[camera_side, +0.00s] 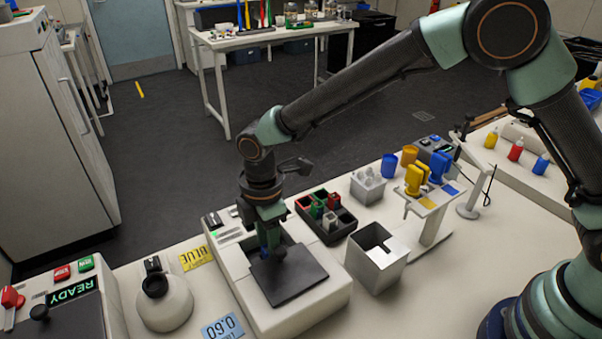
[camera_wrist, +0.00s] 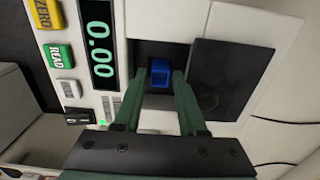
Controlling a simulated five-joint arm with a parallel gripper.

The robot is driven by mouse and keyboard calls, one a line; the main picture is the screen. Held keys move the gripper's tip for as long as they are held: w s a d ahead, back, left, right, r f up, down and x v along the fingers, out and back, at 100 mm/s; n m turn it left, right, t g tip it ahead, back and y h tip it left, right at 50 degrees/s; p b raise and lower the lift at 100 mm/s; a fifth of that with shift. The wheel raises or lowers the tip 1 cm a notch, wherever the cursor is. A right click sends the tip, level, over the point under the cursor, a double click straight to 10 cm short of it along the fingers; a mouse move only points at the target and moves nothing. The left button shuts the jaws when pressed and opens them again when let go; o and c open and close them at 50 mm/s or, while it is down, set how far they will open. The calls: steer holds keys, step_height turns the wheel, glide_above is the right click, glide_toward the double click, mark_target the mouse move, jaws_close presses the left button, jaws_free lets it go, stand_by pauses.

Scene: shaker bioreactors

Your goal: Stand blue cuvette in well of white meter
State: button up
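The blue cuvette (camera_wrist: 160,72) sits between the two fingertips of my gripper (camera_wrist: 161,80), over the dark recess of the white meter (camera_wrist: 222,18). In the side view my gripper (camera_side: 268,238) points straight down over the meter (camera_side: 318,298), behind its dark square lid plate (camera_side: 288,276). The cuvette looks upright. Its lower end is hidden, so I cannot tell how deep it is in the well. The fingers flank it closely; I cannot tell whether they touch it. The meter's display (camera_wrist: 100,45) reads 0.00.
A black rack (camera_side: 326,216) with red and green cuvettes stands right of the meter. An open metal box (camera_side: 377,258) and a white stand (camera_side: 432,212) with yellow and blue pieces are further right. A round white device (camera_side: 165,303) and a yellow BLUE card (camera_side: 196,258) are to the left.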

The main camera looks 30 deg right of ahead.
steer(key=shift+o, duration=0.7)
steer(key=shift+r, duration=0.1)
step_height(320, 180, up, 7)
stand_by(0.6)
